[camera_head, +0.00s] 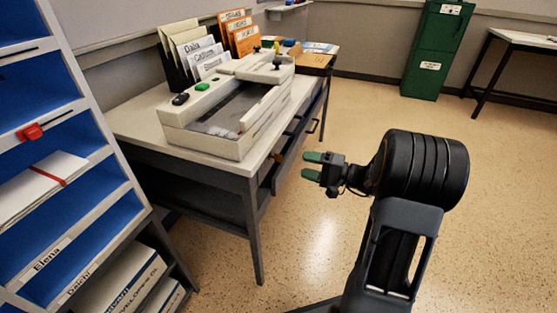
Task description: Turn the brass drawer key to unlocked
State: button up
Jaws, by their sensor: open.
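The grey desk (135,128) stands left of centre, with its drawer side facing right and seen at a steep angle. A small brass-coloured spot (277,157) shows on that side, just under the desktop edge. It may be the drawer key, but it is too small to tell its shape or which way it is turned. My gripper (310,166) is open and empty, with green fingertips pointing left toward the desk's drawer side. It appears apart from the desk.
A white machine (235,140) with a green button stands on the desk, before files in a rack (195,48). A blue-lined shelf unit (75,150) fills the left. A green cabinet (432,55) stands behind.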

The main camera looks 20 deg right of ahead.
aim_at(279, 158)
jog(key=b+x, duration=0.1)
jog(key=x, duration=0.8)
jog(key=shift+w+a+b, duration=0.15)
jog(key=shift+a+b, duration=0.1)
jog(key=shift+b, duration=0.15)
jog(key=c, duration=0.9)
